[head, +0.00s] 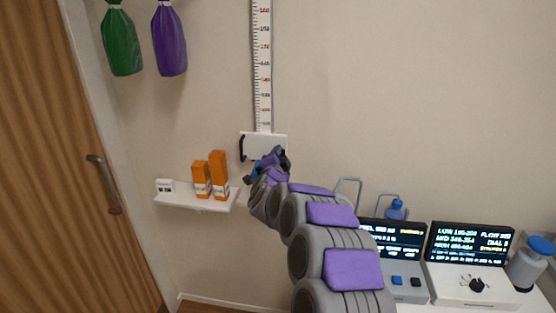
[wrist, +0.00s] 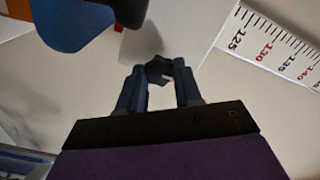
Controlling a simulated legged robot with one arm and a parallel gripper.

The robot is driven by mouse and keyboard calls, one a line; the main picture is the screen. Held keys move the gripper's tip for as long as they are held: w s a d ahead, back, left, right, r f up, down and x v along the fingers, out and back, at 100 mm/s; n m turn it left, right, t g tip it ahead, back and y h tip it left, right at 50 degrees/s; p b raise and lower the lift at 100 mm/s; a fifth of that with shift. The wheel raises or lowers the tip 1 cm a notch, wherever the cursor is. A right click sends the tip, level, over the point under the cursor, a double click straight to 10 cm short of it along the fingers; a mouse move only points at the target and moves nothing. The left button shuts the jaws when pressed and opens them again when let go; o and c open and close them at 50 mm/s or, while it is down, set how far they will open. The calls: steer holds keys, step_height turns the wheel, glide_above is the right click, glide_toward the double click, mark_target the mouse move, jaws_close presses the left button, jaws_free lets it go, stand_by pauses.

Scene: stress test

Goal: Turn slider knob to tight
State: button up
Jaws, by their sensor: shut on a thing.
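The slider is a white plate (head: 277,142) on the wall at the foot of a vertical ruler (head: 263,70). It has a dark curved handle (head: 242,147) on its left side. In the wrist view the white plate (wrist: 190,30) lies behind the fingers, with the ruler (wrist: 275,50) at right. A small dark knob (wrist: 159,69) sits between the two fingertips of my gripper (wrist: 160,75), which is shut on it. In the head view my gripper (head: 270,158) is at the plate's lower part and hides the knob. I cannot read any tight mark.
A wall shelf (head: 205,203) at left holds two orange boxes (head: 219,175) and a small white device (head: 165,186). A wooden door (head: 60,170) is further left. Consoles with screens (head: 468,246) and a blue-capped bottle (head: 530,262) stand at lower right. Green and purple bags (head: 169,40) hang above.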

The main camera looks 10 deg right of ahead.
steer(key=shift+d+f, duration=0.2)
steer(key=shift+f, duration=0.2)
steer(key=o, duration=0.7)
steer(key=shift+s, duration=0.1)
steer(key=o, duration=0.3)
steer(key=shift+d+r, duration=0.15)
steer(key=shift+r, duration=0.05)
steer(key=shift+o, duration=0.2)
steer(key=shift+s+a+r, duration=0.15)
steer(key=shift+s+a, duration=0.25)
steer(key=shift+s, duration=0.1)
steer(key=p+v, duration=0.3)
steer(key=v, duration=1.3)
steer(key=shift+s+d, duration=0.1)
